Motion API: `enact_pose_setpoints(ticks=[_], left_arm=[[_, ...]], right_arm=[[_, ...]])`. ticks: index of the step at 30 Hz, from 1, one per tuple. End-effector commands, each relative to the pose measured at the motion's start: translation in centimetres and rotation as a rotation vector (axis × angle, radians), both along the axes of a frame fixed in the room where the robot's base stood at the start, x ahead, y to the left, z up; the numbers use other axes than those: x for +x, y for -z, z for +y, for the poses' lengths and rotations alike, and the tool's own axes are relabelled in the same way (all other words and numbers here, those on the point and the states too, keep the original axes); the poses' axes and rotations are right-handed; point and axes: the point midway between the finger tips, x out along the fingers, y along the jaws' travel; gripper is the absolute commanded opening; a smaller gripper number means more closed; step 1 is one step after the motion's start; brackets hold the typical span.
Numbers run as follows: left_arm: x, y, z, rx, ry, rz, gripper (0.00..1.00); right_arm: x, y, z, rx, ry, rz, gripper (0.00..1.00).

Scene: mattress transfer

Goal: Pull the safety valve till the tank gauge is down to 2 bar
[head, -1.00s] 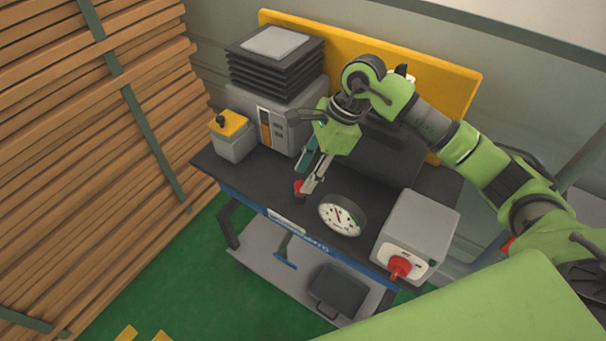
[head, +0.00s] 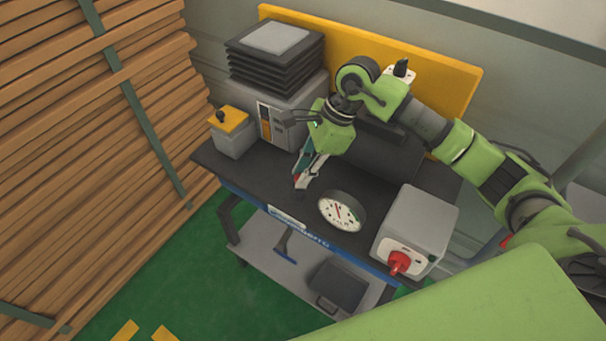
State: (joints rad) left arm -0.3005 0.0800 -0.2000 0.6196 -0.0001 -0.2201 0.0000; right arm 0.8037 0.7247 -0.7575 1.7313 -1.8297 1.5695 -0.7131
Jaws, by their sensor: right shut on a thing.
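The safety valve, with a small red part (head: 297,178), stands at the front left of the dark bench top. My right gripper (head: 300,181) is shut on it, coming down from above, and its fingers hide most of the valve. The tank gauge (head: 341,212) is a round white dial just to the right, with a dark rim and a red needle. The needle points roughly to the top of the dial; the figures are too small to read. The dark tank (head: 375,155) lies behind, partly hidden by my right arm. My left gripper is not in view.
A grey box with a red knob (head: 399,263) stands at the bench's right. A grey machine under stacked black plates (head: 275,60), and a small yellow-topped box (head: 229,120), stand at the left. A black case (head: 337,287) lies on the lower shelf. Stacked planks fill the left.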

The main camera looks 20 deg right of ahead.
Motion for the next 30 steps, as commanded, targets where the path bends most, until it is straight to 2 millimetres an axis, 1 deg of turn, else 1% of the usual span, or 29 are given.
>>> enact_pose_setpoints(ticks=[1, 8, 9, 11, 20, 23, 26, 30], left_arm=[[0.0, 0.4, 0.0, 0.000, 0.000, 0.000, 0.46], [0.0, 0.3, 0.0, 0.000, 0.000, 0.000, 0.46], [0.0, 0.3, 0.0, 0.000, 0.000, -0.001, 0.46], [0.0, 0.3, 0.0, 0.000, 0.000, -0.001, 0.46], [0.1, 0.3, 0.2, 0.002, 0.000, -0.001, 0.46], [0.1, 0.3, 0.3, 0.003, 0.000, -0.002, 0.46], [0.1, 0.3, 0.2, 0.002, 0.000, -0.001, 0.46], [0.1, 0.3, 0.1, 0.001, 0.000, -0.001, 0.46]], right_arm=[[0.1, -0.3, -0.1, -0.002, 0.001, -0.006, 0.00], [0.1, -0.6, -0.1, 0.000, 0.001, -0.003, 0.00], [0.1, -0.6, -0.1, 0.000, 0.000, -0.003, 0.21], [0.1, -0.6, -0.1, 0.000, 0.001, -0.003, 0.35], [0.0, -0.6, 0.0, 0.000, 0.001, -0.002, 0.35], [0.0, -1.0, -0.2, 0.000, 0.000, -0.003, 0.35], [0.1, -2.1, -0.7, -0.002, 0.001, -0.006, 0.35], [0.0, -4.8, -1.8, -0.001, 0.003, -0.007, 0.35]])
